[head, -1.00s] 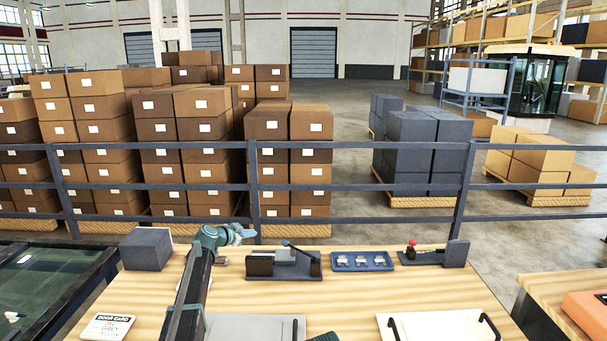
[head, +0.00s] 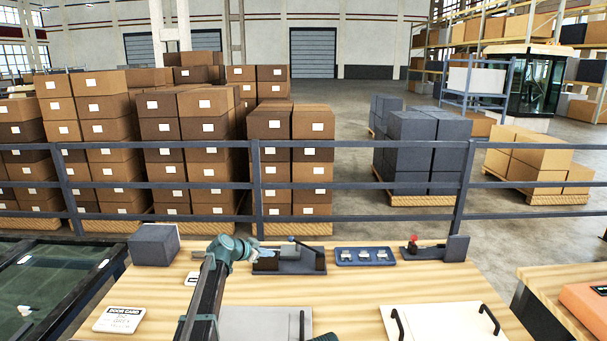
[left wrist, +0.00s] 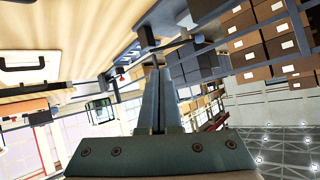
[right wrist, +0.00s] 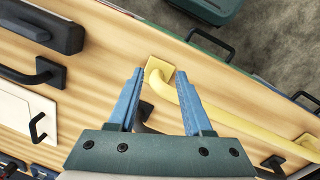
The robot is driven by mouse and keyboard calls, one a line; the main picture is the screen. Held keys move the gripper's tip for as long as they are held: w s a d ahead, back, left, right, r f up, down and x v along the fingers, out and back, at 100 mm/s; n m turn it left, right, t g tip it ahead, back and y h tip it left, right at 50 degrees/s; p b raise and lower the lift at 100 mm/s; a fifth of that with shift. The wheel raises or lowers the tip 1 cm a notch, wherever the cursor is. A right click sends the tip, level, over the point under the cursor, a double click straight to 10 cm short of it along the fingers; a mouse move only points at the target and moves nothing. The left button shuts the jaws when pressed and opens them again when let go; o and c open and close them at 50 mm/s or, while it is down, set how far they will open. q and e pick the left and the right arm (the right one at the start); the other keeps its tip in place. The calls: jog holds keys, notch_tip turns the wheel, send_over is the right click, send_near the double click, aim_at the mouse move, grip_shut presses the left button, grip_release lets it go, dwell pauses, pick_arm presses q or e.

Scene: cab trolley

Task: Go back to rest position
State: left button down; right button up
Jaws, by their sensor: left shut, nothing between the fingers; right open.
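My left gripper (head: 262,253) is in front of the dark clamp fixture at the back of the wooden table in the head view. In the left wrist view its two long fingers (left wrist: 153,97) are together with nothing between them. My right gripper (right wrist: 159,74) is open in the right wrist view, its blue fingers spread above a wooden surface. The end of a yellow bar handle (right wrist: 215,115) shows between and beyond its fingertips; I cannot tell if they touch. The right gripper's fingers are not visible in the head view.
The wooden table (head: 350,285) holds a grey box (head: 154,245), a blue tray (head: 365,257), a fixture with a red knob (head: 436,248), a door card (head: 119,319) and a pale panel with black handles (head: 440,322). A railing (head: 360,187) runs behind it.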

pick_arm(q)
jog(key=s+d+f+n+g+y, duration=0.1)
jog(key=s+d+f+g, duration=0.2)
jog(key=s, duration=0.6)
jog(key=s+d+f+g+y, duration=0.15)
jog(key=s+d, duration=0.25)
jog(key=s, duration=0.6)
jog(key=s+d+f+n+g, duration=0.1)
jog(key=s+d+f+g, duration=0.2)
jog(key=s, duration=0.6)
jog(key=s+a+f+n+g+y, duration=0.1)
jog(key=s+n+y, duration=0.1)
jog(key=s, duration=0.8)
jog(key=s+a+f+n+g+y, duration=0.1)
jog(key=s+y, duration=0.3)
jog(key=s, duration=0.7)
jog(key=shift+s+a+f+n, duration=0.15)
jog(key=shift+a+f+n, duration=0.05)
jog(key=shift+a+n, duration=0.5)
